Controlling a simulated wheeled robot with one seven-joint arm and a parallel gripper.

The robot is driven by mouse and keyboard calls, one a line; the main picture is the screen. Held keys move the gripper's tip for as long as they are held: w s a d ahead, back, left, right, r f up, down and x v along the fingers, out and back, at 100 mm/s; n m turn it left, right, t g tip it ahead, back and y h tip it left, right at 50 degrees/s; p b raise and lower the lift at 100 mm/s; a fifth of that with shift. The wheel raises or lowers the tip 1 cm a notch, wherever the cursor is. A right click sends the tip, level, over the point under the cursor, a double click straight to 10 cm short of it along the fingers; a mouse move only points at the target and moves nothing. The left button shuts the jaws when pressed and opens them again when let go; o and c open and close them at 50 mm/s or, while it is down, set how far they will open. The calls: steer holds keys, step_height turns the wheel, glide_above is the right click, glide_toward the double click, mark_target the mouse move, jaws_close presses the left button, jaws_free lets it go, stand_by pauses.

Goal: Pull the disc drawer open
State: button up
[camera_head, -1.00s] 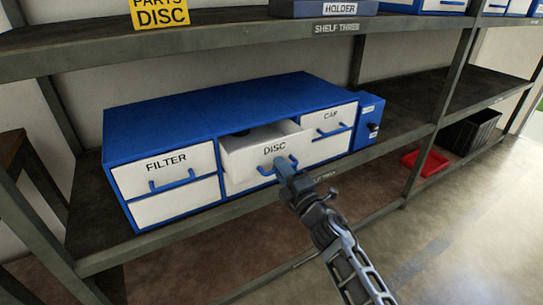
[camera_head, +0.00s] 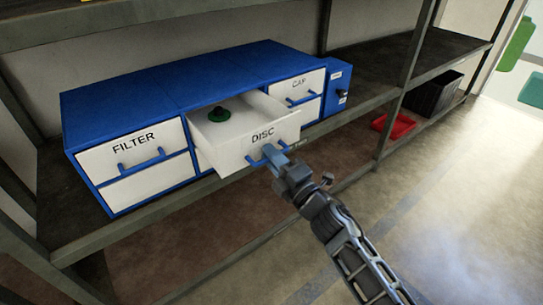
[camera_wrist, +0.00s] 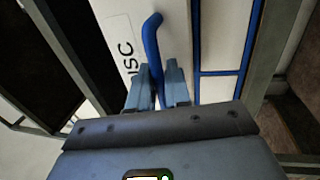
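The white disc drawer (camera_head: 235,157), labelled DISC, is pulled partway out of the blue cabinet (camera_head: 190,80) in the head view. My gripper (camera_head: 271,154) is at the drawer's blue handle. In the wrist view, my gripper's fingers (camera_wrist: 158,88) stand on either side of the blue handle (camera_wrist: 151,42) and close on it. Part of the handle is hidden between the fingers.
The filter drawer (camera_head: 130,147) and the cap drawer (camera_head: 297,86) are shut. A red tray (camera_head: 393,125) and a black crate (camera_head: 436,93) lie to the right. The shelf post (camera_head: 405,85) stands right of the cabinet. Open floor lies in front.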

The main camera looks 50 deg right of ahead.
steer(key=shift+o, duration=0.9)
steer(key=b+v, duration=0.1)
steer(key=v, duration=0.7)
steer(key=s+a+r+m+g+y+p, duration=0.2)
steer(key=s+a+r+m+p, duration=0.2)
steer(key=s+a, duration=0.5)
steer(key=s+a+r+m+g+y+p, duration=0.2)
steer(key=s+a+r+m, duration=0.7)
steer(key=s, duration=0.6)
steer(key=shift+a+m+g+y+p, duration=0.35)
steer(key=shift+m+y+p, duration=0.5)
steer(key=shift+p, duration=0.3)
